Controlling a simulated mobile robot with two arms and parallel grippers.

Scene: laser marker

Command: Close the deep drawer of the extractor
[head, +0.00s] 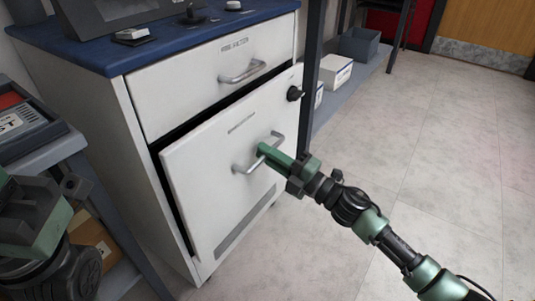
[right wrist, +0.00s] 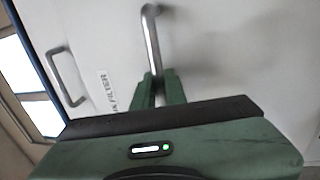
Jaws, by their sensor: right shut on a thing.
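The extractor is a white cabinet (head: 85,130) with a blue top. Its deep drawer (head: 200,170) is the lower one; the front stands out from the cabinet, with a dark gap along its top and left edges. My right gripper (head: 268,152) is shut on the deep drawer's metal bar handle (head: 243,170). The right wrist view shows the green fingers (right wrist: 160,88) around the handle bar (right wrist: 151,40). Part of my left arm shows at the lower left; its fingertips do not show.
The shallow upper drawer (head: 185,92) looks shut, with its own handle (head: 242,72). A dark frame post (head: 312,60) stands beside the cabinet. A shelf at left holds a case (head: 25,125). The floor (head: 430,140) at right is clear.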

